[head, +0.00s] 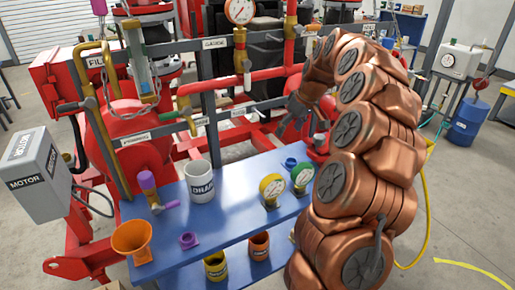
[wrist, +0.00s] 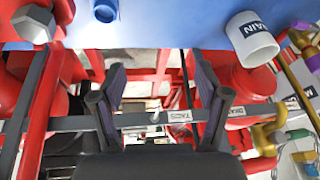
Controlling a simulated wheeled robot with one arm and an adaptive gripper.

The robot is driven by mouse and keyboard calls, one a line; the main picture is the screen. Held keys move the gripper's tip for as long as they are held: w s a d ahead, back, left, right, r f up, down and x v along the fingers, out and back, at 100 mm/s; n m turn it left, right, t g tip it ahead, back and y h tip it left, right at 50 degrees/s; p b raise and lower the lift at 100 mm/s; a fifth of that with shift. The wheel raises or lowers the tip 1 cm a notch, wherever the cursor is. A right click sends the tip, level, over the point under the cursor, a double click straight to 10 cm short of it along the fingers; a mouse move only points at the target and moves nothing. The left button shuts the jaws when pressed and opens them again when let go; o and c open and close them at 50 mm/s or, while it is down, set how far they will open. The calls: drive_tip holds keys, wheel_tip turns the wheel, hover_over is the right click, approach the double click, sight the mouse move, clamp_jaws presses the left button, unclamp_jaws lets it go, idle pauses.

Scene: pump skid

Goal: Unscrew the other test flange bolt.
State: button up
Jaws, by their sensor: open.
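My gripper (head: 295,112) is open and empty in the head view, above and behind the blue shelf near its right end. In the wrist view its two fingers (wrist: 160,75) are spread apart with nothing between them. A grey hex bolt head (wrist: 33,22) sits on a red flange at the upper left of the wrist view, apart from the fingers. In the head view a red flange-like part (head: 318,146) shows beside my arm, at the shelf's right end. My arm hides part of it, and no bolt can be made out there.
The blue shelf (head: 235,222) holds a white DRAIN cup (head: 199,182), yellow and green gauges (head: 271,190), a blue ring (head: 290,163) and an orange funnel (head: 132,240). Red and grey pipes (head: 250,77) and labelled rails stand close around my gripper.

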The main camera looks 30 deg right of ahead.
drive_tip(key=s+a, duration=0.2)
drive_tip(key=a, duration=0.5)
drive_tip(key=s+a+g+b, duration=0.1)
drive_tip(key=s+a, duration=0.1)
drive_tip(key=a, duration=0.5)
drive_tip(key=shift+s+r+n+y, duration=0.3)
drive_tip(key=shift+s+n, duration=0.05)
drive_tip(key=shift+n, duration=0.05)
drive_tip(key=shift+a, duration=0.2)
drive_tip(key=s+a+f+g, duration=0.1)
drive_tip(key=s+a+g, duration=0.1)
drive_tip(key=s+a, duration=0.95)
drive_tip(key=s+a+f+m+g+h, duration=0.1)
drive_tip(key=s+f, duration=0.2)
drive_tip(key=s, duration=0.7)
drive_tip(key=s+a+f+m+g+h, duration=0.1)
drive_tip(key=s+f, duration=0.3)
drive_tip(key=s, duration=0.7)
drive_tip(key=shift+s+a+g, duration=0.15)
drive_tip(key=shift+a+g, duration=0.2)
drive_tip(key=shift+g, duration=0.05)
